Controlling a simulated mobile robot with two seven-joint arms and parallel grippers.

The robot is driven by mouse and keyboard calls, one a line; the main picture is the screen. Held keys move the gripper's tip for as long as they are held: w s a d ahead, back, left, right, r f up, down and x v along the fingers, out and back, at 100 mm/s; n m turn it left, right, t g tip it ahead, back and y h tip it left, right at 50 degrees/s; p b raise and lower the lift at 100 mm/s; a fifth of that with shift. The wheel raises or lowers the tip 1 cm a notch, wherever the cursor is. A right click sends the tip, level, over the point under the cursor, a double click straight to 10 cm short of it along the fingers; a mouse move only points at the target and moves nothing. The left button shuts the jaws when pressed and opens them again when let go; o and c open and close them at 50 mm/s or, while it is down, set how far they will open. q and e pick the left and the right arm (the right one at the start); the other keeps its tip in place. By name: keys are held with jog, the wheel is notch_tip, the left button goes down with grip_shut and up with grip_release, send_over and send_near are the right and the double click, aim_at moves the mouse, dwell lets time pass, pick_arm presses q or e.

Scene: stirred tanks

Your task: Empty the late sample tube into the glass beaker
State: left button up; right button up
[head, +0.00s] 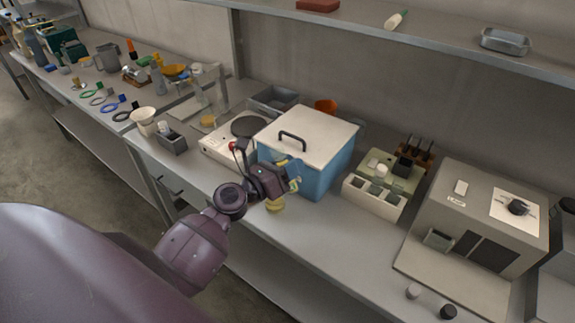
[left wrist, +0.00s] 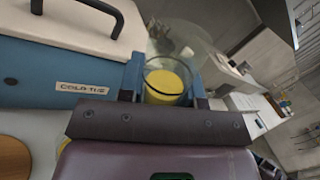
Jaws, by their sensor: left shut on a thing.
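My left gripper (head: 290,178) is beside the front of the blue cold box. It is shut on a clear glass vessel with yellow contents, which shows between the fingers in the left wrist view (left wrist: 168,84). I cannot tell whether this vessel is the late sample tube or the glass beaker. A round yellowish-brown piece (head: 275,204) lies on the bench just below the gripper; a similar disc (left wrist: 14,158) shows in the left wrist view. No other tube or beaker can be made out for certain. My right gripper is not in view.
The blue cold box (head: 325,168) with a white lid (head: 315,132) stands close behind the gripper. A white hot plate (head: 225,148) is left of it. A pale block of compartments (head: 375,197) and a grey instrument (head: 480,220) stand right. The bench front (head: 320,235) is clear.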

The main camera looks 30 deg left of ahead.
pick_arm(q)
jog(key=f+n+b, duration=0.1)
jog(key=n, duration=0.2)
jog(key=d+n+t+y+b, duration=0.1)
jog(key=n, duration=0.2)
jog(key=f+n+t+b, duration=0.1)
jog(key=n, duration=0.2)
jog(key=shift+s+d+f+n+y, duration=0.15)
jog(key=shift+d+f+n+y, duration=0.15)
jog(key=shift+d+n+y, duration=0.1)
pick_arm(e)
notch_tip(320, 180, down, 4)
pick_arm(q)
jog(key=shift+f+n+y, duration=0.3)
jog(key=shift+f+n, duration=0.05)
jog(key=shift+n, duration=0.65)
jog(key=n+y+p, duration=0.1)
jog(key=n, duration=0.1)
jog(key=r+n+y+p, duration=0.1)
jog(key=n+p, duration=0.1)
jog(key=n, duration=0.1)
jog(key=r+n+y+p, duration=0.1)
jog(key=n+p, duration=0.1)
jog(key=n, duration=0.1)
jog(key=shift+a+t, duration=0.4)
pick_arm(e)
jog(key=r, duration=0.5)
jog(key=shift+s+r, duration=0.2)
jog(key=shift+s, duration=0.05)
